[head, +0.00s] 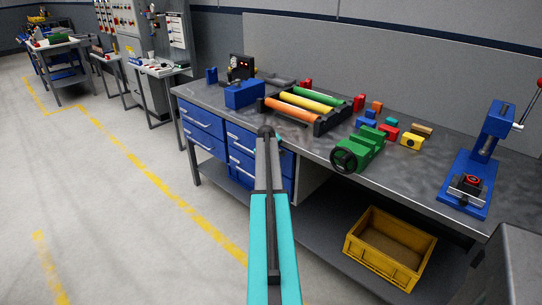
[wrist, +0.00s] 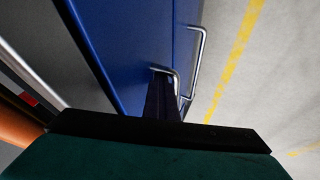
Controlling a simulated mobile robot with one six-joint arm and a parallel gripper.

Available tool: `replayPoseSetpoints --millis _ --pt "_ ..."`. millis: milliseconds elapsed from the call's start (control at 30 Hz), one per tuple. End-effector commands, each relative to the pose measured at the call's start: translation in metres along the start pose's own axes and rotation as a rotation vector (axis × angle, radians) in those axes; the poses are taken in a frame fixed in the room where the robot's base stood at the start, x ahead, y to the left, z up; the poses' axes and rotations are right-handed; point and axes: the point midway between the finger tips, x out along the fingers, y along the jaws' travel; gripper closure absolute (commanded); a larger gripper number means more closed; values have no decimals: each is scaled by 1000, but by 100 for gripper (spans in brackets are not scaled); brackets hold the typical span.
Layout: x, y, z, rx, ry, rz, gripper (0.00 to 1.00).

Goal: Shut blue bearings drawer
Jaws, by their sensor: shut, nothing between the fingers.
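Blue drawers with pale bar handles sit under the workbench in two stacks, left (head: 202,128) and right (head: 240,158). No label is readable, so I cannot tell which is the bearings drawer, or how far any drawer stands out. In the wrist view a blue drawer front (wrist: 125,50) fills the middle, with its handle (wrist: 168,71) just beyond my gripper (wrist: 162,98). Another handle (wrist: 199,45) shows to its right. My gripper is shut and empty, close to the front; contact cannot be told. In the head view my arm hides part of the right stack and my gripper.
A yellow crate (head: 390,245) sits on the lower shelf. The floor (head: 120,210) left of the bench is clear.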

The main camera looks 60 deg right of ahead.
Motion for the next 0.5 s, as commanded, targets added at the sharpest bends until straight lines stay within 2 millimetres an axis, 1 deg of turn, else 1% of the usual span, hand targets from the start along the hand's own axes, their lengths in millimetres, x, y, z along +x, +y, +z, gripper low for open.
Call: replayPoseSetpoints --millis 33,500 --pt "-11 9 -3 -1 9 16 100" --pt "-76 -3 -6 -1 6 1 100"
